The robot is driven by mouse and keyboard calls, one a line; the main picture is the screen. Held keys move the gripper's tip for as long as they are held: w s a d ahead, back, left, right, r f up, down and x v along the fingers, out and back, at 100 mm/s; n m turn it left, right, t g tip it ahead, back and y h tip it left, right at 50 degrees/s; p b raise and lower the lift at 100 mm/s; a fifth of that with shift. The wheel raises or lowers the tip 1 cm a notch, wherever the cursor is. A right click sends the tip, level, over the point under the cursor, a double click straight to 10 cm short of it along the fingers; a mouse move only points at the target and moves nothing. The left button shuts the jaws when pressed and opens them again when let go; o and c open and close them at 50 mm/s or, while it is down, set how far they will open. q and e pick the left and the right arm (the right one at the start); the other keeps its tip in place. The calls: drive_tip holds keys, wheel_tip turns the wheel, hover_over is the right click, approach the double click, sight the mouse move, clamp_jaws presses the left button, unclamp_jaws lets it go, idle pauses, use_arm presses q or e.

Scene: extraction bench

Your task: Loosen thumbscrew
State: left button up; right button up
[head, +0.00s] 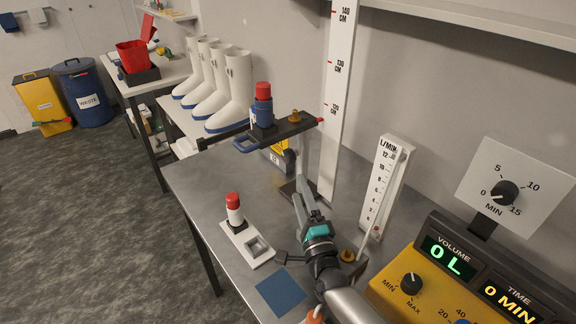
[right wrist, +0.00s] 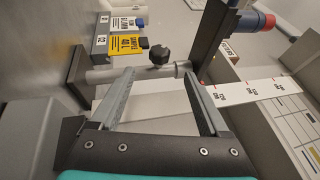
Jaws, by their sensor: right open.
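The thumbscrew, a black lobed knob (right wrist: 159,54), sits on a grey metal rod (right wrist: 115,74) in the right wrist view. My right gripper (right wrist: 159,75) is open, with a finger on each side of the view. The knob lies just beyond the fingertips, between them in the picture, and no contact shows. In the head view my right gripper (head: 298,190) reaches up to the stand below the dark arm (head: 285,129), which carries a blue, red-topped sampler (head: 263,105). I cannot make out the thumbscrew there. My left gripper is not in view.
A tall centimetre scale (head: 339,80) and a flow meter (head: 385,190) stand close behind my right arm. A white holder (head: 260,258) with a red-capped bottle (head: 234,208), a blue mat (head: 281,293) and a yellow pump (head: 405,300) are near. The bench's left part is clear.

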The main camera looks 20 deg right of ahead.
sight(290, 163)
drive_tip(key=b+x, duration=0.4)
drive_tip(key=x, duration=0.8)
drive_tip(key=shift+c, duration=0.4)
clamp_jaws()
